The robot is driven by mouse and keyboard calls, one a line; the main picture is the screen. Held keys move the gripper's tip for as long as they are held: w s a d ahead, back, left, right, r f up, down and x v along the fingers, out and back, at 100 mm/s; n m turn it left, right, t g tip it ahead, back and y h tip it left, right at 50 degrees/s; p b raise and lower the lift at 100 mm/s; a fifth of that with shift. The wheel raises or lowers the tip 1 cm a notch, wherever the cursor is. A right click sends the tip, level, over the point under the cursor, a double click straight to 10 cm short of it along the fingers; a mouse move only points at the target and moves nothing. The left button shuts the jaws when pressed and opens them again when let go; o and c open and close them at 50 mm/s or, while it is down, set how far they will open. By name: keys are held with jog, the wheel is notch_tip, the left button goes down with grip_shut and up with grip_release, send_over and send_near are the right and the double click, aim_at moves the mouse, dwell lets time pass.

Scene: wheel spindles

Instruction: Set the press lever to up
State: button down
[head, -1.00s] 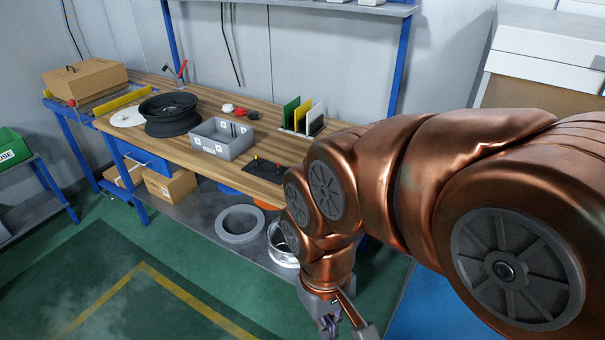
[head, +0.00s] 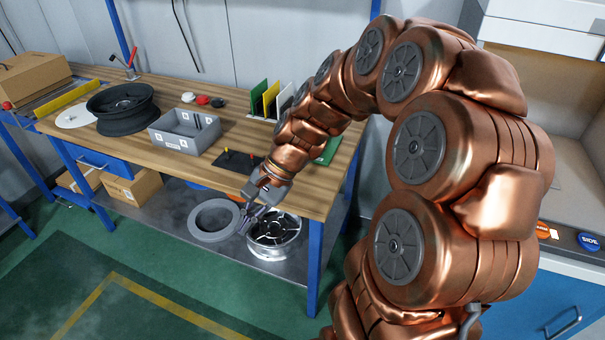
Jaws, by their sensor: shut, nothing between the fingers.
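A small lever device with a red handle (head: 132,57) stands at the back left of the wooden workbench (head: 225,170), behind the black wheel rim. Its red handle points upward at a tilt. It looks like the press lever, but it is small and its exact setting is hard to tell. My gripper (head: 247,218) hangs at the front edge of the bench, pointing down, in front of the lower shelf. It is shut and empty, and far to the right of and nearer than the lever.
A black wheel rim (head: 122,107), a grey bin (head: 183,133) and a dark pad with small pegs (head: 238,160) lie on the bench. Upright coloured plates (head: 270,100) stand behind my arm. A grey ring (head: 213,221) and a silver rim (head: 274,238) are on the lower shelf. The green floor in front is clear.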

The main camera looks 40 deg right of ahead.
jog(key=w+d+f+m+t+y, duration=0.1)
jog(key=w+d+f+m+t, duration=0.1)
jog(key=w+d+m, duration=0.3)
jog(key=m+t+h+b, duration=0.2)
jog(key=m+t, duration=0.5)
jog(key=m, duration=0.5)
send_near(305, 190)
jog(key=r, duration=0.3)
jog(key=shift+w+a+r, duration=0.1)
jog(key=shift+w+r, duration=0.1)
jog(key=shift+w, duration=0.05)
jog(key=p+x, duration=0.1)
jog(key=x, duration=0.8)
jog(key=shift+w+f+p, duration=0.1)
jog(key=shift+f+p, duration=0.05)
jog(key=shift+p, duration=0.2)
jog(key=shift+w+a+r, duration=0.2)
jog(key=shift+w+r, duration=0.05)
jog(key=shift+w, duration=0.05)
jog(key=shift+w+a+r+p, duration=0.1)
jog(key=shift+r+p, duration=0.3)
jog(key=shift+r, duration=0.4)
jog(key=shift+w+a+r+p, duration=0.1)
jog(key=shift+r+p, duration=0.25)
jog(key=shift+r, duration=0.45)
